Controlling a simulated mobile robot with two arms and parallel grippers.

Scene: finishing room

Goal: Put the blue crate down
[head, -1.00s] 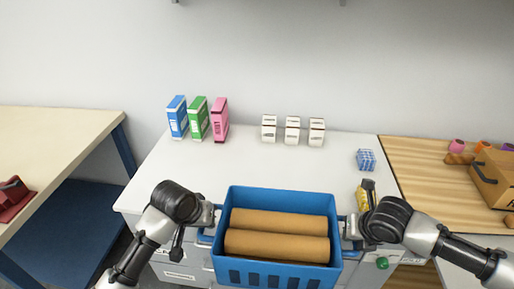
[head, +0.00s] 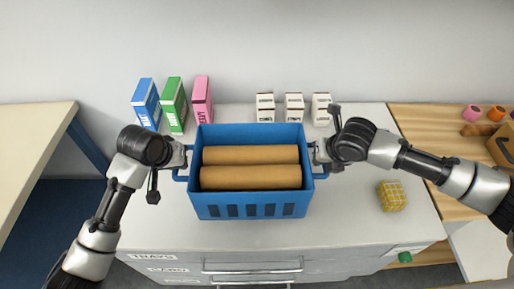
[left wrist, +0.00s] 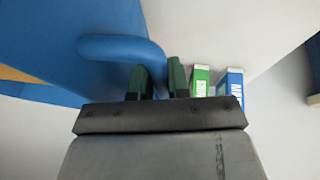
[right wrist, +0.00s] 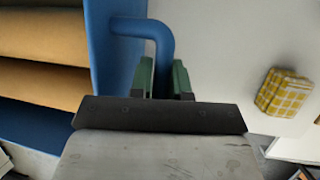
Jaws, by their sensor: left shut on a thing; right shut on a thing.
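The blue crate (head: 250,206) is over the middle of the white cabinet top, with two brown rolls (head: 250,177) lying in it. My left gripper (head: 184,160) is shut on the crate's left handle, and the handle (left wrist: 120,47) shows between its fingers in the left wrist view. My right gripper (head: 318,158) is shut on the right handle, which also shows in the right wrist view (right wrist: 150,30). The crate looks level. I cannot tell whether its bottom touches the cabinet top.
Blue (head: 146,103), green (head: 173,104) and pink (head: 202,100) boxes stand behind the crate at left. Three small white boxes (head: 294,108) stand behind it at right. A yellow checked block (head: 392,196) lies to the right. The white top (head: 270,234) is clear in front.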

